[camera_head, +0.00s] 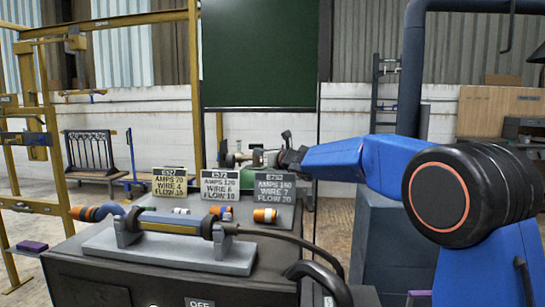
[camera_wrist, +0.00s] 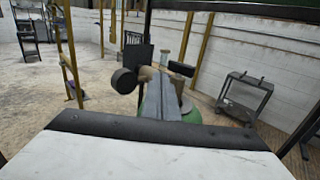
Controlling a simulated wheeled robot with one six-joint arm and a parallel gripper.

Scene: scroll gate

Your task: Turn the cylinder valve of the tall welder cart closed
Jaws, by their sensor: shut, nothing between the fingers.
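My gripper (camera_head: 286,157) reaches in from the right in the head view, at the valve fittings behind the welder cart (camera_head: 100,262). In the wrist view my gripper (camera_wrist: 158,85) is shut, with its grey fingers pointing at the fittings. A dark round knob (camera_wrist: 124,81) and a brass-coloured fitting (camera_wrist: 147,74) show just left of and beyond the fingertips. The green cylinder (camera_wrist: 191,110) shows below and right of the fingers, mostly hidden. In the head view the metal fittings (camera_head: 243,158) are small, partly behind the cards. I cannot tell whether the fingers touch the valve.
A torch on a grey stand (camera_head: 165,250), several orange-tipped parts and three setting cards (camera_head: 220,185) occupy the cart top. A dark green screen (camera_head: 260,55) hangs behind. Yellow frames (camera_head: 50,120) stand left. A small dark trolley (camera_wrist: 244,97) stands right in the wrist view.

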